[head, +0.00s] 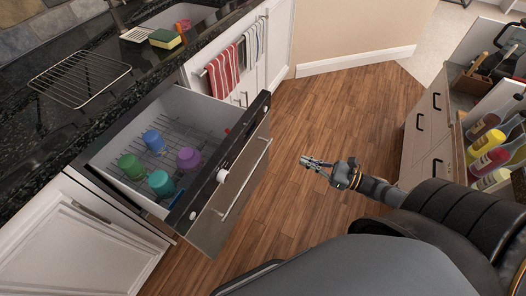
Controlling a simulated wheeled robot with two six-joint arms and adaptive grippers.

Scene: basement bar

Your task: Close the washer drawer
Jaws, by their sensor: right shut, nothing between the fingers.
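The washer drawer (243,184) is pulled out from under the dark counter at the left. Its front panel has a bar handle and a white dial. Inside, on a wire rack, stand a blue cup (154,141), a green cup (131,166), a teal cup (161,183) and a purple cup (188,159). My right gripper (304,160) is shut and empty. It appears over the wood floor, to the right of the drawer front and apart from it. My left gripper is not in view.
A wire rack (80,78) and a sponge (165,38) are on the dark counter. Striped towels (223,72) hang on the cabinet beyond the drawer. At the right are a cabinet with black handles (437,168) and several bottles (488,160). Wood floor (325,110) lies clear between.

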